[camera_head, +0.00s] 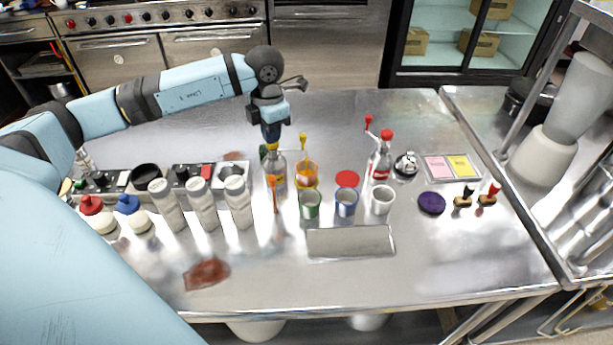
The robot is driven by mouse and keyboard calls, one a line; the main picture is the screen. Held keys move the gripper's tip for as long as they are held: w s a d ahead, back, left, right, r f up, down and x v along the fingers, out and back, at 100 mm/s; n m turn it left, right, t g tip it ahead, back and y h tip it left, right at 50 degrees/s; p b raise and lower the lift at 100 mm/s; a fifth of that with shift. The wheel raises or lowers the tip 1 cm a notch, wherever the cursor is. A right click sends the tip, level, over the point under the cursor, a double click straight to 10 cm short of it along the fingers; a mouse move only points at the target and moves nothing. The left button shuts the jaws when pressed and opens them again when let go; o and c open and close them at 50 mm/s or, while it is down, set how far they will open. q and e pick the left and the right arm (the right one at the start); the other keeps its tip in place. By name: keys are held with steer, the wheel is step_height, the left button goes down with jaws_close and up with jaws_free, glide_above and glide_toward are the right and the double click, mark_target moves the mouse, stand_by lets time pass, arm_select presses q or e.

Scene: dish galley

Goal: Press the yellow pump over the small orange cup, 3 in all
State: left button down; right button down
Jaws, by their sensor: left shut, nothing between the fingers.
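My left gripper (271,136) is shut and empty, pointing down at the top of a clear bottle with a yellow label (278,165). It hides most of that bottle's top; whether it touches the top I cannot tell. A small orange cup (307,176) stands just right of the bottle. A thin yellow upright piece (303,140) shows behind or above the cup; I cannot tell what it joins. A second clear bottle with a red top (380,163) stands farther right. My right gripper is not in view.
Green (309,209), blue (346,207) and white (382,203) cups stand in front, behind a grey tray (350,254). Several white-capped bottles (203,208) stand left. A reddish-brown patch (206,273) lies front left. The counter's front right is clear.

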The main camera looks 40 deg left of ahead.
arm_select(q)
steer(key=shift+f, duration=0.1)
steer(key=shift+r+p, duration=1)
steer(key=shift+r, duration=0.8)
steer(key=shift+r, duration=0.15)
step_height(320, 180, up, 6)
steer(key=p, duration=0.3)
